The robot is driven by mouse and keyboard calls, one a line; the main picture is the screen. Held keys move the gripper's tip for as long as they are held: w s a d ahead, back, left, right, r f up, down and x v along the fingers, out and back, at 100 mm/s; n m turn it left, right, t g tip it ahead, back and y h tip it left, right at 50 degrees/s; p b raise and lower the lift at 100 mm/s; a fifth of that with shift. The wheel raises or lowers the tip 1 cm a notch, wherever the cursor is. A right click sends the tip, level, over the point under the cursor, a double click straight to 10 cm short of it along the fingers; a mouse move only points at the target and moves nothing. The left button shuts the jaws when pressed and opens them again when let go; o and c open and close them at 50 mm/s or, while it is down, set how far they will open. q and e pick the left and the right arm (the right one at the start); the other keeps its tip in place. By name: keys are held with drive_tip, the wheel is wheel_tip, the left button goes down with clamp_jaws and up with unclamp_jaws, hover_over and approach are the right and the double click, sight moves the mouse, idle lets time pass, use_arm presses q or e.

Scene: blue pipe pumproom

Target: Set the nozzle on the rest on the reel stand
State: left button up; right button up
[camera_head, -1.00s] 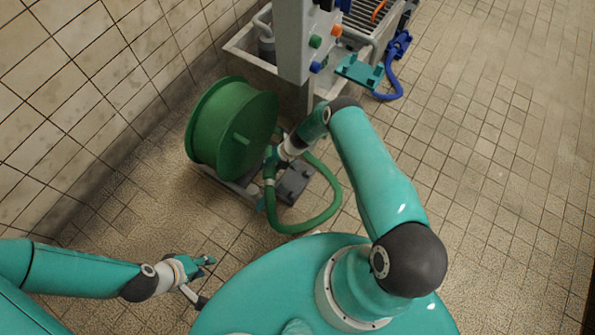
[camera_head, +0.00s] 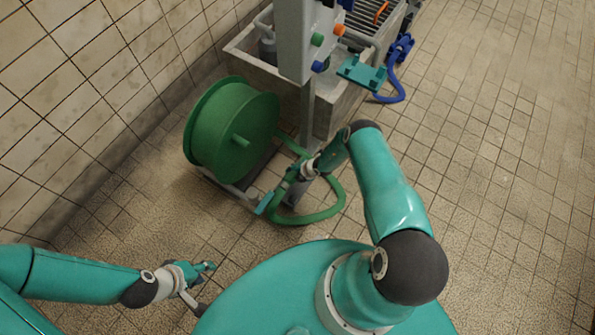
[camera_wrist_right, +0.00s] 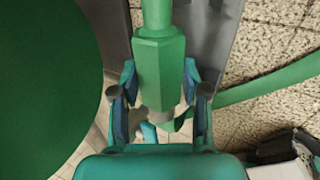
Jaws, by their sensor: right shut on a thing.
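The green nozzle (camera_wrist_right: 160,70) has a hexagonal body and lies between the two fingers of my right gripper (camera_wrist_right: 160,103), which is shut on it. In the head view my right gripper (camera_head: 288,180) is low in front of the reel stand, and the nozzle is hard to tell from the gripper and hose. The green reel (camera_head: 225,130) sits on the grey reel stand (camera_head: 232,190). A small light teal piece (camera_head: 263,204), perhaps the rest, shows at the stand's front end; whether the nozzle touches it I cannot tell. My left gripper (camera_head: 203,284) is open and empty above the floor.
The green hose (camera_head: 325,210) loops on the floor to the right of my right gripper. A grey post (camera_head: 306,100) and a trough (camera_head: 345,110) stand behind. A blue hose (camera_head: 398,85) hangs at the back. The floor at right is clear.

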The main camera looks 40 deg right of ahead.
drive_tip(key=shift+f+b, duration=3.9)
drive_tip(key=shift+f, duration=0.2)
drive_tip(key=o, duration=1.4)
drive_tip(key=shift+s+r, duration=0.1)
drive_tip(key=shift+r, duration=0.05)
drive_tip(key=v, duration=1.1)
drive_tip(key=shift+r, duration=0.3)
drive_tip(key=shift+s+d, duration=0.1)
drive_tip(key=shift+d, duration=0.05)
